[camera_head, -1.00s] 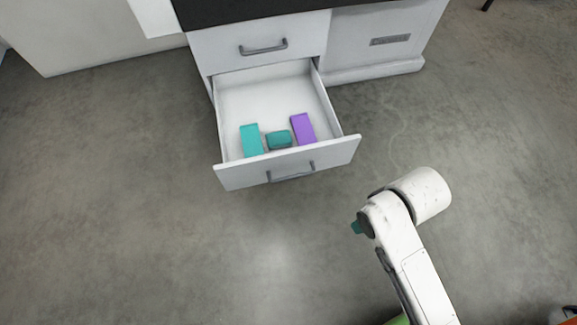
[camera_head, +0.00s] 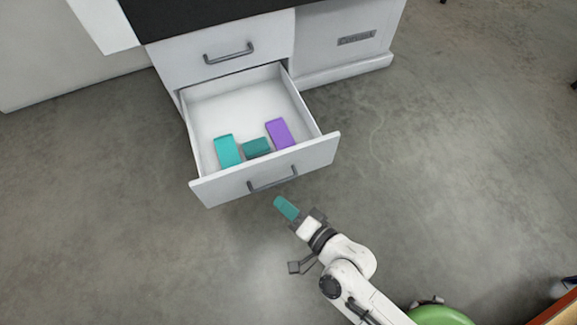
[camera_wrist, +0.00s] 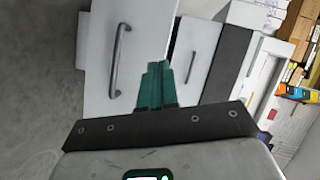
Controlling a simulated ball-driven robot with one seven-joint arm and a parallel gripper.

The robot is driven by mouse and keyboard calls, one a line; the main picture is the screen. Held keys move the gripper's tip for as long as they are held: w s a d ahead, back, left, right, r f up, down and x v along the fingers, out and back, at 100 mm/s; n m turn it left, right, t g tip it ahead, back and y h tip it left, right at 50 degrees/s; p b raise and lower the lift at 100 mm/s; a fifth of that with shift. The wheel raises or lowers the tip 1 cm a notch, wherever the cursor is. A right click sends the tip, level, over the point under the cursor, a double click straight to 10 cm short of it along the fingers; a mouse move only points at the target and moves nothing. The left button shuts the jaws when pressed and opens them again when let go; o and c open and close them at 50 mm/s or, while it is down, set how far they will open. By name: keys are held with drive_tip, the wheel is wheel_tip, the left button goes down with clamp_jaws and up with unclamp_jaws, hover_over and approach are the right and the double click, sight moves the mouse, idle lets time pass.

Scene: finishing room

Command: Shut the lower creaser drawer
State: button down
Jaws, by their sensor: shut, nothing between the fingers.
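The lower creaser drawer (camera_head: 265,172) stands pulled well out in the head view, its white front facing me with a grey bar handle (camera_head: 272,180). Inside lie a turquoise block (camera_head: 228,151), a dark teal block (camera_head: 257,147) and a purple block (camera_head: 279,133). My gripper (camera_head: 279,202), with teal fingers, is shut and empty, just in front of the drawer front and below its handle in the picture. In the wrist view the fingers (camera_wrist: 155,80) point toward the drawer front (camera_wrist: 105,45), with its handle (camera_wrist: 116,62) to their left. I cannot tell whether they touch it.
The closed upper drawer (camera_head: 220,50) has its own handle, under a dark top (camera_head: 190,14). A white panel with a label (camera_head: 357,38) is to the right. A green round thing (camera_head: 440,315) and an orange-edged thing (camera_head: 556,308) are at the lower right.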

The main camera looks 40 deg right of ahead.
drive_tip(key=s+d+f+m+t+h+b, duration=0.1)
drive_tip(key=s+d+f+m+t+h, duration=0.1)
drive_tip(key=s+d+m+h, duration=0.4)
drive_tip(key=m, duration=0.2)
approach(284, 156)
drive_tip(key=shift+h, duration=0.4)
drive_tip(key=x, duration=0.6)
drive_tip(key=shift+w+a, duration=0.1)
drive_tip(key=shift+w, duration=0.35)
